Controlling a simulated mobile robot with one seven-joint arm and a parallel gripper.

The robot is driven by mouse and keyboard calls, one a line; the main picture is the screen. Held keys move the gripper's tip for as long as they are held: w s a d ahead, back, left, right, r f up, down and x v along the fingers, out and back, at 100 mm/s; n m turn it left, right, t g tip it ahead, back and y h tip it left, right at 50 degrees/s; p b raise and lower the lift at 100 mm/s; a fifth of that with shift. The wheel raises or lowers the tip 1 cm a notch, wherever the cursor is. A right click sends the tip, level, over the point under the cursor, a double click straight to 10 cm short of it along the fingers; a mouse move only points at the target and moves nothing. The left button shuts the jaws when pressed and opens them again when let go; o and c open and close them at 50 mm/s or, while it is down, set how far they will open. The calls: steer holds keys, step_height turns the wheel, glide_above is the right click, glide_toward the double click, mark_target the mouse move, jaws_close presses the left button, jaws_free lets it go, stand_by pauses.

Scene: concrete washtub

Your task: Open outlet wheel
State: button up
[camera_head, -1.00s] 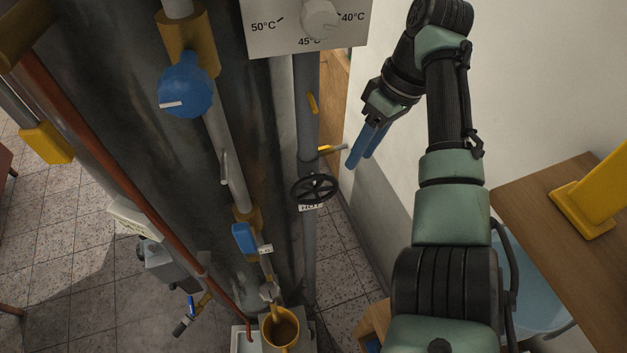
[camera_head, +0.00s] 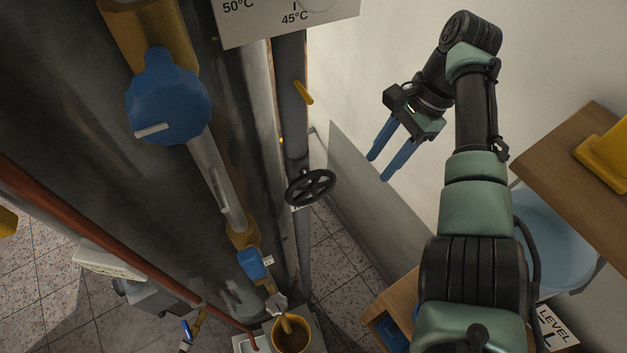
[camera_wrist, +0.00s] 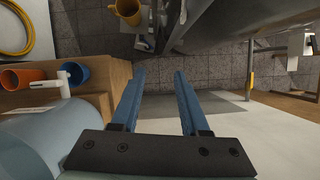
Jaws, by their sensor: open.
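A black spoked handwheel (camera_head: 310,187) sits on a grey vertical pipe (camera_head: 292,110) in the head view. A larger blue faceted knob (camera_head: 172,100) sits on another pipe at the upper left. No readable label shows which of them is the outlet wheel. My gripper (camera_head: 378,168) is open and empty, with blue fingers pointing down and left. In the picture it is right of the black wheel, clearly apart from it. In the wrist view, the open fingers (camera_wrist: 159,73) have nothing between them.
A yellow lever (camera_head: 303,92) is on the grey pipe above the wheel. A yellow cup (camera_head: 291,336) stands below. A wooden shelf (camera_head: 560,150) and a pale blue basin (camera_head: 560,240) are at right. Orange and blue cups (camera_wrist: 74,72) show in the wrist view. Bare wall lies behind my gripper.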

steer(key=a, duration=0.1)
steer(key=p, duration=0.5)
glide_toward(312, 202)
steer(key=x, duration=0.5)
steer(key=shift+w+f, duration=0.3)
steer(key=shift+s+a+f, duration=0.1)
steer(key=shift+a+f, duration=0.15)
steer(key=shift+f, duration=0.4)
jaws_close()
